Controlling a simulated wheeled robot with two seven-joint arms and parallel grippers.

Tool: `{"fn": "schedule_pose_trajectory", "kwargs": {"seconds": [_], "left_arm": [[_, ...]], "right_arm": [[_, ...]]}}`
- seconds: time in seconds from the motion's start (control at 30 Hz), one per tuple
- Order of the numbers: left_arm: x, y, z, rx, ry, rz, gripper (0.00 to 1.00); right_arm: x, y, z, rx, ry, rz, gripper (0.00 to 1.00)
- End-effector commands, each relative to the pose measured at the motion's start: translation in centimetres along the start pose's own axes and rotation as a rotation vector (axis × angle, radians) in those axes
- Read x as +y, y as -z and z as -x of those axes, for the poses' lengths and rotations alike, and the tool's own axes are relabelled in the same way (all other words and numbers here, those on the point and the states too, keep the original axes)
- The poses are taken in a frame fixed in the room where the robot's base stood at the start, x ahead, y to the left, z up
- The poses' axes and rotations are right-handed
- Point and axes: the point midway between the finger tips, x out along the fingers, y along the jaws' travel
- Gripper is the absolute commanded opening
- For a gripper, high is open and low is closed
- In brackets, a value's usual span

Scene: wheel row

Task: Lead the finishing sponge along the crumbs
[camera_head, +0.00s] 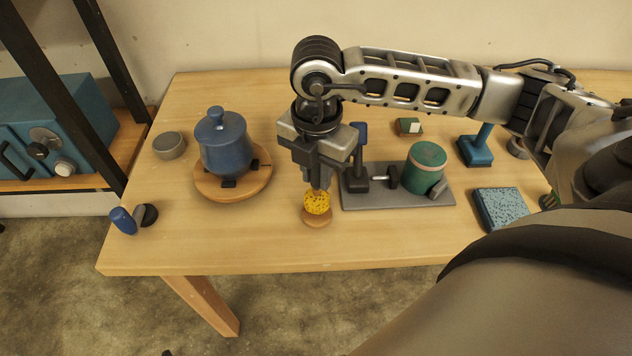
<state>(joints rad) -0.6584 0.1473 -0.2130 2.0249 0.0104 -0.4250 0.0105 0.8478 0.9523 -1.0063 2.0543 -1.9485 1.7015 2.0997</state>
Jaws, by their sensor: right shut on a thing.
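The finishing sponge looks to be the yellow, dark-speckled round piece (317,202) at the front middle of the table. My right gripper (317,187) points down from above and is shut on it. A tan round piece (317,220) shows just under the sponge; I cannot tell whether it belongs to the sponge or lies apart on the table. I cannot make out any crumbs on the wood. My left gripper is not in view.
A blue lidded pot (224,146) stands on a round wooden board (256,183) to the left. A grey fixture plate (400,199) with a green cylinder (426,167) sits close right of the gripper. A speckled blue block (502,208) lies farther right. The table's front edge is near.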

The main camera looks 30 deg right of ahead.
Motion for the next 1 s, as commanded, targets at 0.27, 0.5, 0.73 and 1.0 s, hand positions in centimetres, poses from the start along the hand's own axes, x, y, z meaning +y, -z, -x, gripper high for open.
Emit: {"fn": "schedule_pose_trajectory", "kwargs": {"seconds": [0.27,0.5,0.73,1.0], "left_arm": [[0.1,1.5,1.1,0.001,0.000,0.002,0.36],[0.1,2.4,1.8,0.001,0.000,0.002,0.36],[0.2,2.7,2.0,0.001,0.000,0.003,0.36],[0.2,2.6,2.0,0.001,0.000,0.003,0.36]], "right_arm": [[0.0,0.1,2.6,0.001,-0.001,0.001,0.00],[0.0,0.0,4.5,0.000,-0.001,0.000,0.00],[0.0,0.0,5.3,0.001,0.000,0.000,0.00],[0.0,0.0,5.5,0.001,-0.001,0.000,0.00]]}}
